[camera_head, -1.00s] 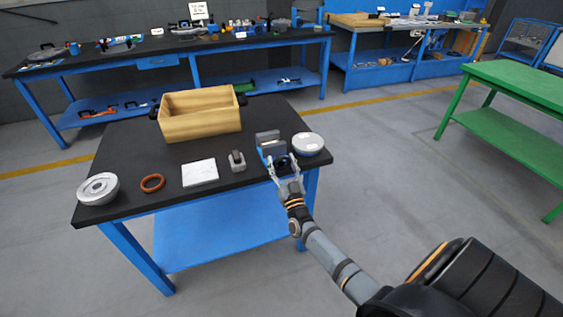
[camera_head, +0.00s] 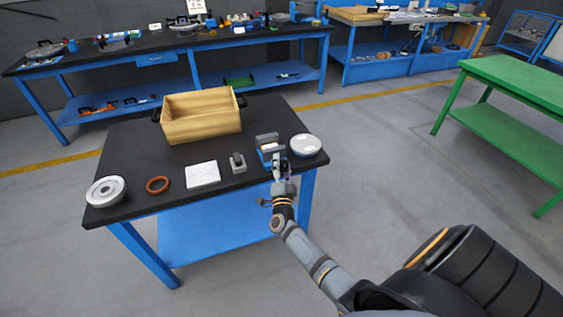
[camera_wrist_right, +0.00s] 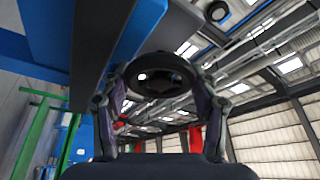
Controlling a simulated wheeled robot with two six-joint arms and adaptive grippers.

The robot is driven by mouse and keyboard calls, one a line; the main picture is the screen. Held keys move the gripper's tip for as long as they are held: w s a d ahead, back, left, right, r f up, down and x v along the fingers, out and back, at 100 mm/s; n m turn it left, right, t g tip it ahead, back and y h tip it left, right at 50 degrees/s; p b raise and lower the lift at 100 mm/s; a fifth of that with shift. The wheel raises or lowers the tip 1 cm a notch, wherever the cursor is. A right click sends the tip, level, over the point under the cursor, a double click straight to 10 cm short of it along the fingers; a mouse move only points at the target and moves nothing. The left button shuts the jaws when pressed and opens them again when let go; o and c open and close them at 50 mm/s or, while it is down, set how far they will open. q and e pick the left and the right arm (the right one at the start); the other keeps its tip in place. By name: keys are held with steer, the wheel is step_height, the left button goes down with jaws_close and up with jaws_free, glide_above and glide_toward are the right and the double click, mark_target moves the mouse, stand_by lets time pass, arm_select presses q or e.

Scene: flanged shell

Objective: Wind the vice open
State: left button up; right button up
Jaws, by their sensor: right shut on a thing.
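The blue and grey vice (camera_head: 267,146) stands at the right front of the dark-topped table in the head view. Its round dark handwheel (camera_wrist_right: 155,78) shows in the right wrist view, between the two fingers. My right gripper (camera_head: 279,168) is at the front of the vice, shut on the handwheel. It also shows in the right wrist view (camera_wrist_right: 158,95), with a finger on each side of the wheel. The gap between the vice jaws is too small to judge. My left gripper is out of view.
A white round lidded thing (camera_head: 305,145) stands just right of the vice. A small grey block (camera_head: 237,163), a white plate (camera_head: 203,175), an orange ring (camera_head: 157,185) and a grey flanged part (camera_head: 105,191) lie along the front. A wooden box (camera_head: 203,127) stands behind.

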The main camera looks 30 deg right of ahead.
steer(key=shift+m+g+p, duration=0.65)
steer(key=shift+m+g, duration=0.05)
steer(key=shift+m, duration=0.7)
steer(key=o, duration=1.2)
steer(key=shift+f, duration=0.1)
steer(key=shift+s, duration=0.1)
steer(key=v, duration=0.7)
steer(key=shift+s+a, duration=0.2)
steer(key=shift+s, duration=0.1)
